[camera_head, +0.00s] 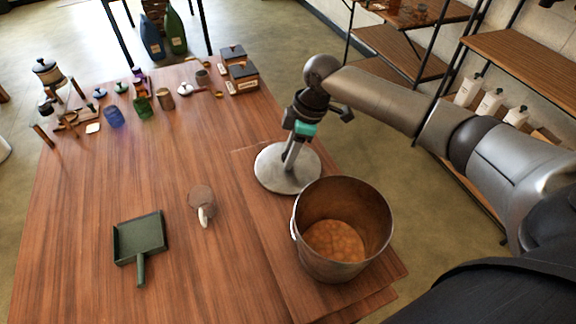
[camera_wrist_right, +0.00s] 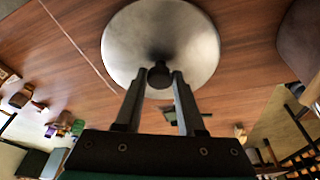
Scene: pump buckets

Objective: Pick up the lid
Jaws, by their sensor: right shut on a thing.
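The lid (camera_head: 284,176) is a round grey metal disc with a dark knob, beside the bucket at the table's right side. In the right wrist view the lid (camera_wrist_right: 160,35) fills the upper middle. My right gripper (camera_head: 292,160) comes down over the lid from above. In the right wrist view its two fingers (camera_wrist_right: 160,77) are closed on the lid's dark knob. I cannot tell whether the lid touches the table. My left gripper is not in view.
An open metal bucket (camera_head: 341,230) with round orange-brown contents stands just in front of the lid. Jars and boxes line the far edge. The table's middle (camera_head: 160,170) is clear.

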